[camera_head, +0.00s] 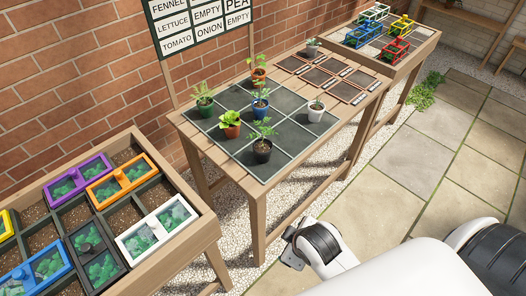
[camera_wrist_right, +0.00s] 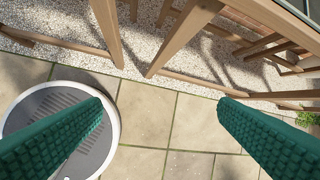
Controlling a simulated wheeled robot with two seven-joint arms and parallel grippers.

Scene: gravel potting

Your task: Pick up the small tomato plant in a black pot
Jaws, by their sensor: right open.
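The small leafy plant in a black pot (camera_head: 262,151) stands upright on the front part of the dark gridded mat (camera_head: 228,151) on the middle wooden table. My right gripper is open and empty in the right wrist view (camera_wrist_right: 161,108), its two green ridged fingers wide apart over the paving. In the head view my right arm comes in from the lower right, with its dark gripper end (camera_head: 292,248) below and in front of the table, apart from the pot. My left gripper is not in view.
Other potted plants share the mat: orange-pot (camera_head: 230,125), blue-pot (camera_head: 260,107), white-pot (camera_head: 316,111) and green-pot (camera_head: 204,101) plants. A sign (camera_head: 203,20) stands behind. A planter table (camera_head: 195,225) with coloured frames is at left; coloured crates (camera_head: 372,32) are at back right.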

